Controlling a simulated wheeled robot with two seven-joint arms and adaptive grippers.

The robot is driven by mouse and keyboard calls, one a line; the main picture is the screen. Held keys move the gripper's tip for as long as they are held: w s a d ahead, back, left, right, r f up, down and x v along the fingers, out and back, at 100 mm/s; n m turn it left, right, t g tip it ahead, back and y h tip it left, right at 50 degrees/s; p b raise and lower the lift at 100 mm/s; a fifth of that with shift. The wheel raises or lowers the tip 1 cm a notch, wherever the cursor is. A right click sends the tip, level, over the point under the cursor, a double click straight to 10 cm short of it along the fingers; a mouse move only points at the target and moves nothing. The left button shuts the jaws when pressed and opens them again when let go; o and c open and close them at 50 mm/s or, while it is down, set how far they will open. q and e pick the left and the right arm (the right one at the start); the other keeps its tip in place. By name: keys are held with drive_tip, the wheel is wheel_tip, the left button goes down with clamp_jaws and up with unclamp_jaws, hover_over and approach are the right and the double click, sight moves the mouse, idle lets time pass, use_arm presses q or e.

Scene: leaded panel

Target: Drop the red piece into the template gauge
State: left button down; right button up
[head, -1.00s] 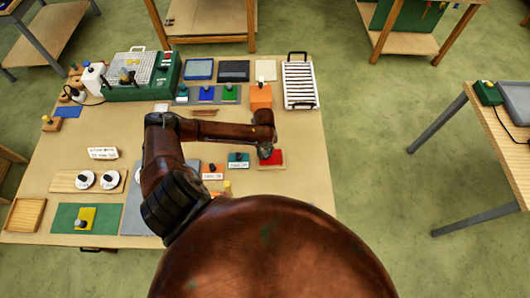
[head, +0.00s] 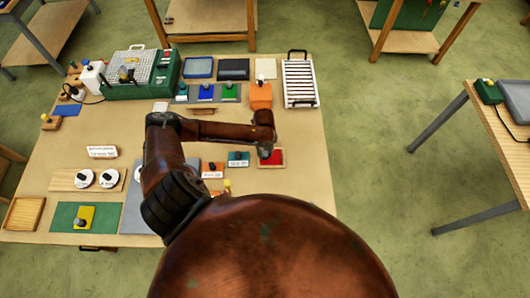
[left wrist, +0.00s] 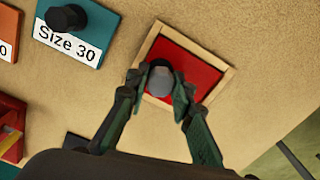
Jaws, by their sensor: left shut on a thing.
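The red piece (left wrist: 196,68) is a flat red square with a grey knob (left wrist: 160,80) on top. In the left wrist view it shows inside the light wooden rim of the template gauge (left wrist: 220,92), with the rim visible around much of it. I cannot tell whether it rests fully on the bottom. My left gripper (left wrist: 158,84) is shut on the knob, one finger on each side. In the head view the red piece (head: 277,158) sits at the right of the table, partly hidden by my left gripper (head: 265,149). My right gripper is not in view.
The teal "Size 30" piece (left wrist: 93,27) with a black knob lies left of the gauge. An orange piece (head: 212,170) lies beyond it. A white slotted rack (head: 300,84) and an orange block (head: 260,96) stand farther back. The table right of the gauge is clear.

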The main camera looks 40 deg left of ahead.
sight(265, 153)
use_arm(q)
drive_tip(key=shift+f, duration=0.25)
drive_tip(key=c, duration=1.6)
unclamp_jaws()
wheel_tip(265, 153, up, 12)
drive_tip(key=shift+s, duration=0.1)
